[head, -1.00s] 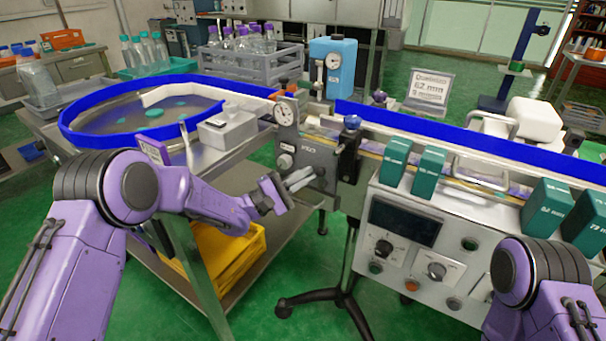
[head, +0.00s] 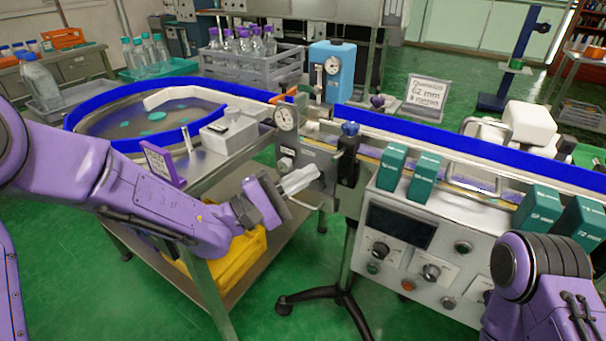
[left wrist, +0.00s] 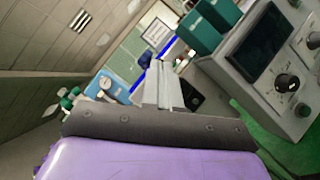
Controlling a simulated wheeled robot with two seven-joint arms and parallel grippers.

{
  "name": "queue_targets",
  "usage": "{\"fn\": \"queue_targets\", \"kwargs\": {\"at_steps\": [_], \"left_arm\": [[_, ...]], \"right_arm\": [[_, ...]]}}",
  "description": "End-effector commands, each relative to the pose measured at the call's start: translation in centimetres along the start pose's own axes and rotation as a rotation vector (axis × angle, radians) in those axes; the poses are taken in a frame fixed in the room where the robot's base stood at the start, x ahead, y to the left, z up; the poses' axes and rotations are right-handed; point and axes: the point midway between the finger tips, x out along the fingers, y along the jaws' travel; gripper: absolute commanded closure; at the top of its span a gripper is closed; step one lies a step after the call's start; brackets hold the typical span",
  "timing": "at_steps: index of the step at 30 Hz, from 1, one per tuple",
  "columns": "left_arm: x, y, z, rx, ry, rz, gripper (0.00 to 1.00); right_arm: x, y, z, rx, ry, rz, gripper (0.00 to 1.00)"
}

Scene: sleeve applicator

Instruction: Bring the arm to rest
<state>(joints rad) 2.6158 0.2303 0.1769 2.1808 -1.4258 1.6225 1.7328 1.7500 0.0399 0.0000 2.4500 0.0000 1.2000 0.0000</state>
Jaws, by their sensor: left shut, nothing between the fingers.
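My left gripper (head: 302,184) is in the middle of the head view, in front of the sleeve applicator's grey gauge head (head: 305,155). Its pale fingers are shut together with nothing held. In the left wrist view the shut fingers (left wrist: 158,85) point toward the machine. They overlap the grey head in the head view; I cannot tell whether they touch it. My right arm (head: 540,285) shows only as a purple and black joint at the lower right; its gripper is out of view.
The control box (head: 400,225) with dark display and knobs stands right of the left gripper. A size sign (head: 426,92) stands behind. Green floor lies in front.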

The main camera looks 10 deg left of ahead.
Motion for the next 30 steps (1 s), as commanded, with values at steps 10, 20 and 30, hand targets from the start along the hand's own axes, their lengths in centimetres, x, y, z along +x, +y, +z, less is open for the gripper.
{"fn": "queue_targets", "kwargs": {"at_steps": [10, 20, 30], "left_arm": [[0.0, -0.1, -0.1, 0.109, 0.005, -0.006, 1.00], [-12.0, -8.3, -11.9, 0.934, 0.663, -0.579, 1.00], [-37.6, -20.9, -6.2, 0.849, 0.748, -1.646, 1.00]], "right_arm": [[0.0, 0.0, 0.0, 0.000, 0.000, 0.000, 1.00], [-2.9, 0.3, -1.2, 0.000, 0.000, 0.000, 1.00], [-8.0, 0.7, -3.3, 0.000, 0.000, 0.000, 1.00]]}}
